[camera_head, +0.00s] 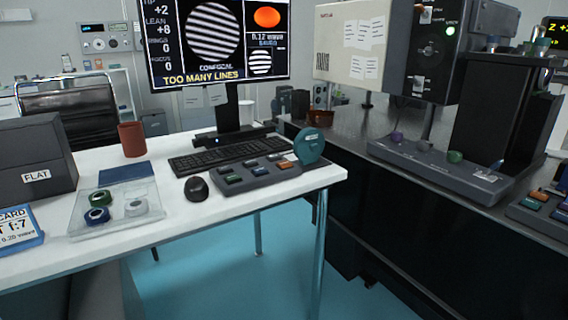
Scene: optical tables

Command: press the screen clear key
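A grey key pad (255,177) lies on the white desk, with several small coloured keys in rows. Most keys look green or dark, and an orange one and a pale one sit toward its right end. Any key labels are too small to read, so I cannot tell which is the clear key. The monitor (215,45) stands behind it, showing striped discs, an orange disc and the words "TOO MANY LINES". Neither of my grippers is in view.
A teal round object (309,146) stands at the pad's right end. A black keyboard (222,153) and mouse (196,188) are beside the pad. A clear tray (117,200) holds coloured rings. A dark optical table (440,165) stands right. Blue floor (285,270) is open in front.

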